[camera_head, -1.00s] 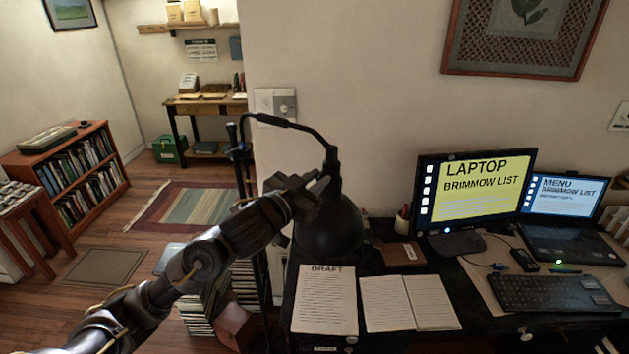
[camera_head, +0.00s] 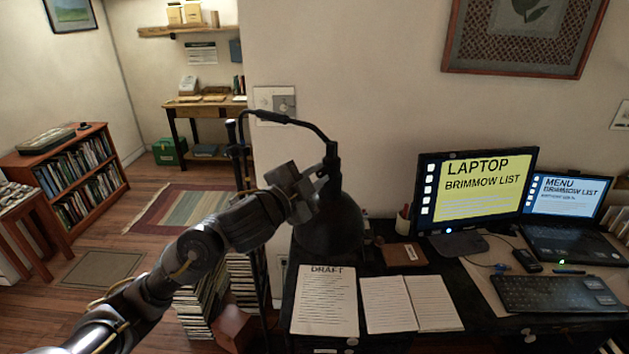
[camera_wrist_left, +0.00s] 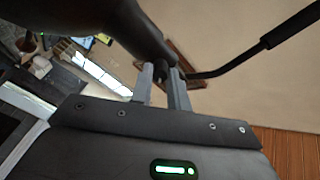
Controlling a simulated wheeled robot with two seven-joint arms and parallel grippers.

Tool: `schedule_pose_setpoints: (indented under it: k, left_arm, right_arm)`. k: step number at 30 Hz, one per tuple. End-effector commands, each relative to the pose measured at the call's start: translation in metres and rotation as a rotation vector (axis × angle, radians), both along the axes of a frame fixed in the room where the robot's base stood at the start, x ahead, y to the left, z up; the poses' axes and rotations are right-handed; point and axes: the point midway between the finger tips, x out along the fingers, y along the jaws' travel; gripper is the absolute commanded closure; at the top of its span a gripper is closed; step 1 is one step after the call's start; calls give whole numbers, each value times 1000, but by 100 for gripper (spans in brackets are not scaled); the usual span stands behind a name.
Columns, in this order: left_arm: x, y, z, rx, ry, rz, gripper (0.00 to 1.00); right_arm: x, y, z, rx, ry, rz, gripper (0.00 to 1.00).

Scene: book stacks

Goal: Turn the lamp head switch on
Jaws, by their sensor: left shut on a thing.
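The black lamp has a round, dark lamp head (camera_head: 335,228) hanging from a curved arm (camera_head: 290,121) above the desk's left end. My left gripper (camera_head: 318,183) is at the top of the lamp head, beside its neck. In the left wrist view, the two grey fingers (camera_wrist_left: 162,88) are closed around a small dark knob (camera_wrist_left: 160,74) on the lamp, which looks like the lamp head switch. The dark lamp head (camera_wrist_left: 90,25) fills the upper left of that view. No light from the lamp shows. My right gripper is in neither view.
The black desk (camera_head: 378,262) holds paper sheets (camera_head: 325,300), a brown notebook (camera_head: 404,254), a yellow-screened monitor (camera_head: 476,188), a laptop (camera_head: 570,220) and a keyboard (camera_head: 553,293). A wall switch plate (camera_head: 275,103) is behind the lamp arm. Book stacks (camera_head: 204,306) stand on the floor below my arm.

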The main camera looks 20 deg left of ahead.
Motion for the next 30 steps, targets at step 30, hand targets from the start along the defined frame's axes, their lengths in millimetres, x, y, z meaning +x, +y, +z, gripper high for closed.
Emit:
schedule_pose_setpoints:
  k: [30]
  left_arm:
    - [0, 0, 1, 738, -251, 1, 100]
  right_arm:
    - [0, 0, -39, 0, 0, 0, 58]
